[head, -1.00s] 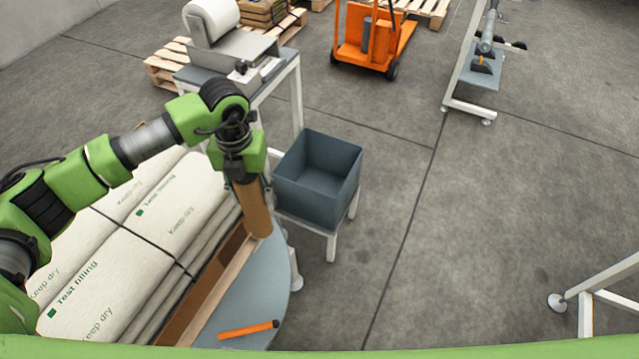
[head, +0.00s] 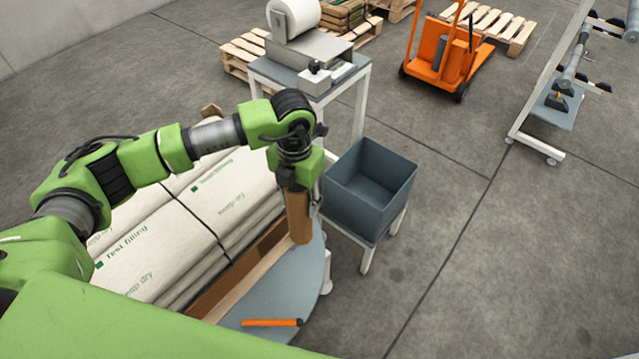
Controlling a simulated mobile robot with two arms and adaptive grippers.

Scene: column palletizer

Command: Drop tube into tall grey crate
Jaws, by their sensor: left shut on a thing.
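My left gripper (head: 297,188) is shut on a brown cardboard tube (head: 299,218) and holds it nearly upright, hanging downward. The tube is over the edge of the round grey table, left of the crate. The tall grey crate (head: 367,206) stands open at the top on a small white-legged stand, just right of the tube. The part of its inside that shows looks empty. The gripper's fingers are mostly hidden by the wrist. My right gripper is not in view.
Stacked white sacks (head: 190,225) lie on the left beside the round grey table (head: 296,288), which bears an orange tool (head: 271,322). A machine with a white roll (head: 309,63) stands behind the crate. An orange pallet truck (head: 440,62) is at the back.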

